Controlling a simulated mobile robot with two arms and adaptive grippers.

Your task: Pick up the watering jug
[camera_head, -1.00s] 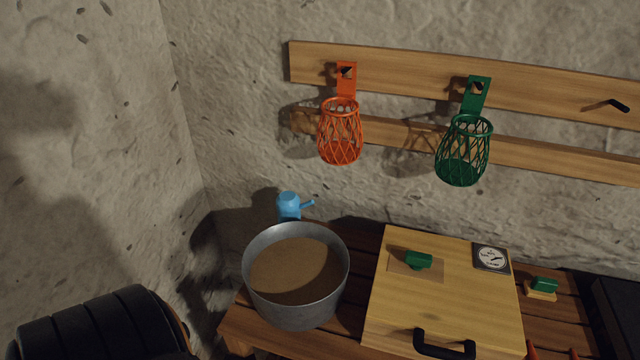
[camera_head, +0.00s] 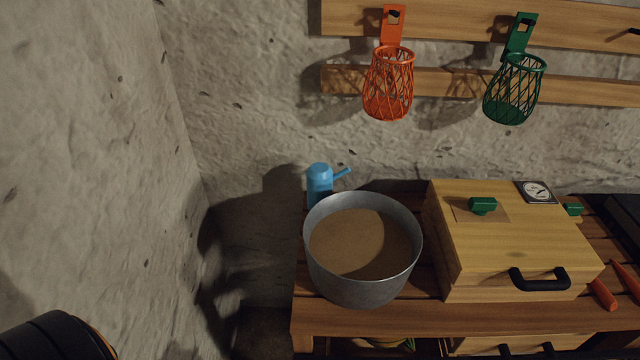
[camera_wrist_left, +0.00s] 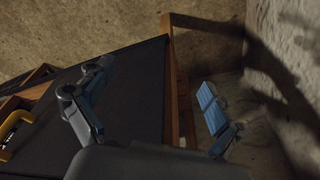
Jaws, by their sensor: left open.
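The blue watering jug (camera_head: 320,183) stands upright at the back left of the wooden bench, against the stone wall, its spout pointing right. The metal pot in front hides its lower part. My left gripper (camera_wrist_left: 155,115) shows in the left wrist view, its two blue-padded fingers wide apart and nothing between them. The jug is not seen in that view. In the head view only a dark part of my arm shows at the lower left, far from the jug. My right gripper is in neither view.
A metal pot (camera_head: 312,262) of brown contents stands before the jug. A wooden box (camera_head: 490,235) with a black handle is to its right. Orange (camera_head: 388,85) and green (camera_head: 514,90) baskets hang above. A dark tabletop (camera_wrist_left: 135,90) lies under my left gripper.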

